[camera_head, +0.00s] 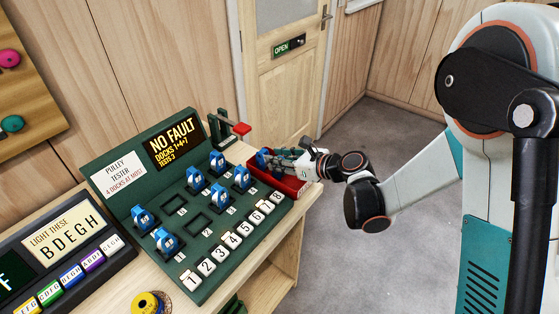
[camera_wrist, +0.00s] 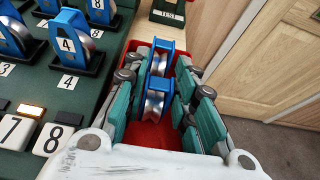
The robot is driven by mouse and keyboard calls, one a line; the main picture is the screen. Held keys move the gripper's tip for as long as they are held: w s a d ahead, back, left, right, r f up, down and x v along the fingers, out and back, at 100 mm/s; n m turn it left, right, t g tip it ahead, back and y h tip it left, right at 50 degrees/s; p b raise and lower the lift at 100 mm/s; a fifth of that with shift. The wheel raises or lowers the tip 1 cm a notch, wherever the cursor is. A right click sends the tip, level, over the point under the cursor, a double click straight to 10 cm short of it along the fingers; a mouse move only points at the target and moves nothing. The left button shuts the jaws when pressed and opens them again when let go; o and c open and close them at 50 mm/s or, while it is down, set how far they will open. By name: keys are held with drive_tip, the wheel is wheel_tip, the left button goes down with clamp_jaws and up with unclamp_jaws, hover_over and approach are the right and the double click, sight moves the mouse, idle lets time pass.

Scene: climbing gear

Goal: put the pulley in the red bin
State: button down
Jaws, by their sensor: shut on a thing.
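My gripper (camera_head: 281,157) is down at the red bin (camera_head: 273,181), at the right end of the bench. In the wrist view, its teal fingers (camera_wrist: 160,78) are shut on a blue pulley (camera_wrist: 155,104) with a silver wheel, inside or just above the bin. A second blue pulley (camera_wrist: 163,54) shows just beyond it, toward the far end of the bin. The fingers stand on both sides of the held pulley. I cannot tell whether the held pulley touches the bin floor.
The green pulley tester (camera_head: 211,222) holds several blue pulleys on numbered docks, with numbered white keys in front. A red-topped stand (camera_head: 237,129) is behind the bin. A wooden door (camera_head: 285,80) and open floor lie beyond.

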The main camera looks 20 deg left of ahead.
drive_tip(key=shift+f, duration=0.1)
drive_tip(key=c, duration=1.8)
unclamp_jaws()
drive_tip(key=shift+f, duration=0.1)
drive_tip(key=o, duration=0.5)
drive_tip(key=shift+r, duration=0.25)
drive_tip(key=p+v, duration=0.3)
drive_tip(key=v, duration=0.9)
drive_tip(key=shift+w, duration=0.1)
